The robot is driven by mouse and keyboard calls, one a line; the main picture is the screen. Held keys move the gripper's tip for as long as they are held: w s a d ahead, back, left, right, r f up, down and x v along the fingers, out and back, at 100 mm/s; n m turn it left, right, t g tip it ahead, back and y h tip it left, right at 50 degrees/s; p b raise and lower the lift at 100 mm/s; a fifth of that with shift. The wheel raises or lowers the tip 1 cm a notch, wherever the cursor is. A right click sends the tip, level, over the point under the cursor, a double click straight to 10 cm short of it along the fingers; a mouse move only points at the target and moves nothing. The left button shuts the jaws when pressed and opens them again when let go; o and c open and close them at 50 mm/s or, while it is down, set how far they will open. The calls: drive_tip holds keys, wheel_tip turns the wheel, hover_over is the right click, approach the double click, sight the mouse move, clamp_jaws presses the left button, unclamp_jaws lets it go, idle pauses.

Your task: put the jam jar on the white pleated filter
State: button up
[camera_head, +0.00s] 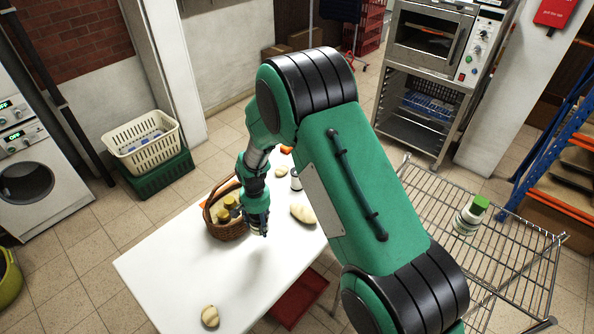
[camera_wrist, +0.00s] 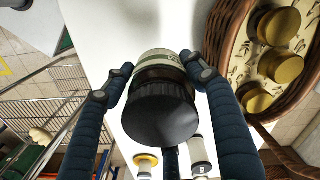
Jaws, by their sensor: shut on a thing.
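My gripper (camera_wrist: 160,95) is shut on a jar with a wide black lid (camera_wrist: 160,112) and a pale label with green print. I cannot read whether it is the jam jar. In the head view my gripper (camera_head: 258,224) points down over the white table, just right of a wicker basket (camera_head: 217,234). Several gold-lidded jars sit in the basket, also seen in the wrist view (camera_wrist: 282,67). Two white cylinders show beyond the held jar, one with a yellow end (camera_wrist: 146,161) and one with a grey end (camera_wrist: 198,150). I cannot tell which is the pleated filter.
The white table (camera_head: 170,265) is mostly bare at its near left. A pale roundish object (camera_head: 210,316) lies near its front edge, another (camera_head: 302,214) right of my gripper. A wire rack cart (camera_head: 490,250) holding a green-capped bottle (camera_head: 471,215) stands at the right.

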drive_tip(key=w+d+r+m+p, duration=0.1)
drive_tip(key=w+d+r+m, duration=0.1)
drive_tip(key=w+d, duration=0.5)
drive_tip(key=w+d+r+m+p, duration=0.1)
drive_tip(key=w+d+r+m, duration=0.2)
drive_tip(key=w+d, duration=0.5)
drive_tip(key=d, duration=0.3)
drive_tip(key=shift+d+r+m, duration=0.25)
drive_tip(key=shift+m, duration=0.15)
approach(297, 179)
drive_tip(key=shift+w+d, duration=0.15)
drive_tip(key=shift+w, duration=1.5)
drive_tip(key=shift+f, duration=1.75)
drive_tip(key=shift+f, duration=0.1)
drive_tip(key=o, duration=1.8)
drive_tip(key=shift+s+f, duration=0.1)
